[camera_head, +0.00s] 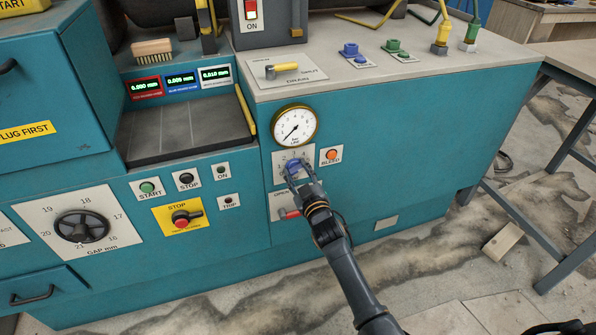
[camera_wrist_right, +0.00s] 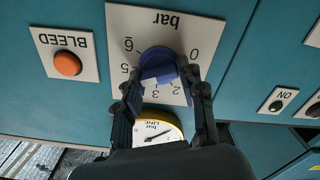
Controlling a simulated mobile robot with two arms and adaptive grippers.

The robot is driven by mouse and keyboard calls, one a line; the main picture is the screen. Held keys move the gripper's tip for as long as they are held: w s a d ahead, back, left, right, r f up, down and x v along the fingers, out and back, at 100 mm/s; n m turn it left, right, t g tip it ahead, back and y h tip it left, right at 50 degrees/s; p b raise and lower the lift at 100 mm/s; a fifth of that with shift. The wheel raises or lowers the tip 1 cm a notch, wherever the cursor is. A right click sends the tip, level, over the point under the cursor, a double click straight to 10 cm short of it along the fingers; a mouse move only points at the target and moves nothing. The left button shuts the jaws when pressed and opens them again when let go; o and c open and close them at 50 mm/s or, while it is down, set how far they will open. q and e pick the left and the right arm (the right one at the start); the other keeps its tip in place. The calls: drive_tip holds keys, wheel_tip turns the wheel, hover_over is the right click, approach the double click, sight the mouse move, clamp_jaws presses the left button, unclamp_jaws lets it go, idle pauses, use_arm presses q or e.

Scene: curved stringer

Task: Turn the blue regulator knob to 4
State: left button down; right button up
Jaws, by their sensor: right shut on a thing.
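The blue regulator knob (camera_wrist_right: 158,63) sits on a white plate (camera_wrist_right: 201,25) marked "bar", with numbers around it. In the right wrist view, upside down, its pale pointer mark leans down and left, on the side where 5 and 3 show; the exact number cannot be told. The knob also shows in the head view (camera_head: 294,164), partly covered. My right gripper (camera_head: 297,174) is shut on the knob, with one finger on each side, also seen in the wrist view (camera_wrist_right: 160,92). My left gripper is not in view.
A yellow-rimmed gauge (camera_head: 295,126) is just above the knob plate, its needle pointing lower left. The orange BLEED button (camera_head: 331,155) is close to the right. A red-handled control (camera_head: 289,213) lies below. The teal panel to the right is mostly clear.

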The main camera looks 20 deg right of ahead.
drive_tip(key=shift+r+n, duration=0.2)
drive_tip(key=shift+n, duration=2)
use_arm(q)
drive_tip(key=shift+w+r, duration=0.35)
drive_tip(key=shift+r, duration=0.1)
use_arm(e)
drive_tip(key=shift+n, duration=0.3)
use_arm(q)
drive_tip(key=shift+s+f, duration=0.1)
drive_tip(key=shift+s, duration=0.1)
use_arm(e)
drive_tip(key=o, duration=1.2)
drive_tip(key=shift+w, duration=0.15)
drive_tip(key=shift+c, duration=0.2)
drive_tip(key=shift+s+f, duration=0.2)
drive_tip(key=shift+s, duration=0.1)
drive_tip(key=s, duration=1.1)
drive_tip(key=shift+s+d, duration=0.15)
drive_tip(key=shift+s, duration=0.1)
